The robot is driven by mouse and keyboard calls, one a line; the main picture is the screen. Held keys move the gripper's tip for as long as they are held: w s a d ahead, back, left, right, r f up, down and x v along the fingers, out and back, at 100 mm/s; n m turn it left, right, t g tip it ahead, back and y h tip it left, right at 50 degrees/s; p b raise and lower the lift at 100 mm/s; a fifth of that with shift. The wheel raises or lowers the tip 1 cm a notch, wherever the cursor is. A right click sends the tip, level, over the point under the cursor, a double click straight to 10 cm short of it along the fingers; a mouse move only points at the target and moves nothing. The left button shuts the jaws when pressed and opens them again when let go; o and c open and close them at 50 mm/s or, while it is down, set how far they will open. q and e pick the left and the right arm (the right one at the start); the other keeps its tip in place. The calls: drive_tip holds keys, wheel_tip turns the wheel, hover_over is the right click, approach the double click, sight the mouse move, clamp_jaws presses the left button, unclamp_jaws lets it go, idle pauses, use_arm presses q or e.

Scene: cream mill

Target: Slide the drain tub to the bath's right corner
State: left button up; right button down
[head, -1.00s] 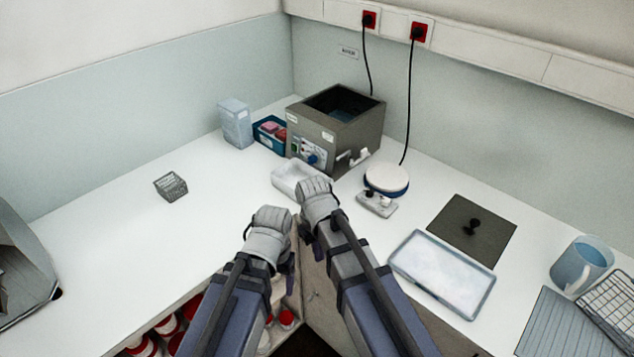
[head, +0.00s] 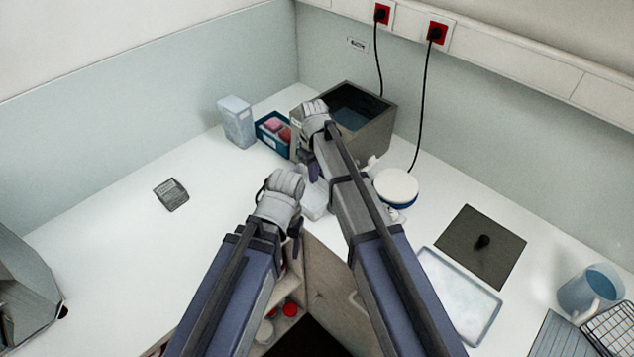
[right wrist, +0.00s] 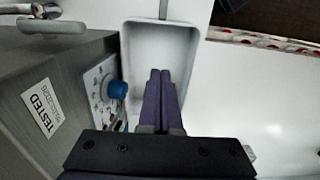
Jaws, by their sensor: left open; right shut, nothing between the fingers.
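The white drain tub (head: 315,205) stands on the counter in front of the grey water bath (head: 372,135), mostly hidden by my right arm in the head view. In the right wrist view the tub (right wrist: 184,40) lies beyond my fingers, next to the bath front (right wrist: 70,105) with its blue knob. My right gripper (head: 310,168) is shut and empty; in its wrist view the fingers (right wrist: 156,90) overlap the inside of the tub, and contact cannot be told. My left gripper (head: 296,228) is open and empty, lower in the head view, near the counter's front edge.
A blue tray of colored packs (head: 268,140) and a clear container (head: 236,122) stand left of the bath. A round white-lidded device (head: 395,187) stands right of it. A metal tap (right wrist: 45,22) projects from the bath. The left counter is largely clear.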

sight(323, 202)
wheel_tip(323, 202, down, 10)
drive_tip(key=b, duration=0.9)
drive_tip(key=shift+f+b, duration=0.15)
drive_tip(key=shift+b, duration=0.25)
drive_tip(key=s+d, duration=0.1)
drive_tip(key=s+d+r, duration=0.1)
drive_tip(key=s, duration=0.1)
drive_tip(key=shift+d+p, duration=0.25)
drive_tip(key=shift+p, duration=0.1)
drive_tip(key=shift+d+f, duration=0.1)
drive_tip(key=s+d, duration=0.5)
drive_tip(key=s, duration=0.1)
drive_tip(key=s+d, duration=0.6)
